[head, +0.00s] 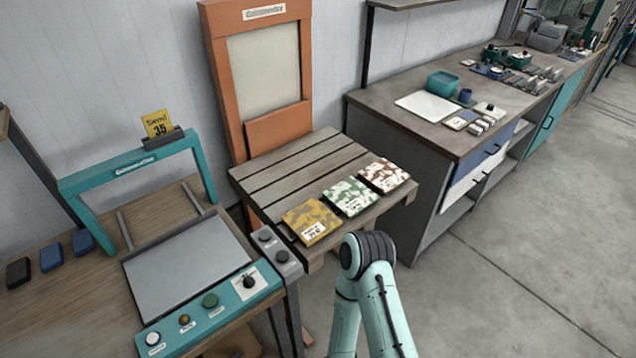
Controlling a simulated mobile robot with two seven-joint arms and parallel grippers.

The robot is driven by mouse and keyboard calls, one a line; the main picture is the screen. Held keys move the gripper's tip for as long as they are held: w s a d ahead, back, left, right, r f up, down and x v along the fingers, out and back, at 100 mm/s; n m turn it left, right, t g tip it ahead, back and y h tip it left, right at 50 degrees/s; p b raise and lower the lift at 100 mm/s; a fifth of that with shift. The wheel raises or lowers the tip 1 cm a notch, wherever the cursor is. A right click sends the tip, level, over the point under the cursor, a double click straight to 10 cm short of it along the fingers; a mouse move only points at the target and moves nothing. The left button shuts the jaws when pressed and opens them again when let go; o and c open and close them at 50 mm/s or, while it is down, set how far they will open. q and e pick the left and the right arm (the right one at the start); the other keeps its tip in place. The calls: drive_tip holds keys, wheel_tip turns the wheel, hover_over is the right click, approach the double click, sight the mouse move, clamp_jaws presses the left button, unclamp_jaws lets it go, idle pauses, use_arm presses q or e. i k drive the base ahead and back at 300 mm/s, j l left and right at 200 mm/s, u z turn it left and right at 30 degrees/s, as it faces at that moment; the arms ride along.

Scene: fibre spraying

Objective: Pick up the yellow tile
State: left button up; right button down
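The yellow tile (312,220) has a mottled yellow and brown face with a white label. It lies flat at the near edge of a slatted wooden table, leftmost in a row of three. A green and white tile (350,196) lies beside it, and a brown and white tile (384,174) lies farther right. One of my arms, teal with a dark joint, rises from the bottom just right of centre, in front of the table and apart from the yellow tile. Neither gripper shows in the head view.
The slatted table (290,165) has bare boards behind the tiles. An orange frame (221,85) stands behind it. A teal control panel (215,302) with knobs and a grey plate (187,262) are at left. A workbench (425,130) with a tray and small items is at right.

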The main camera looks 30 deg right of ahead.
sight(311, 221)
drive_tip(key=z, duration=1.55)
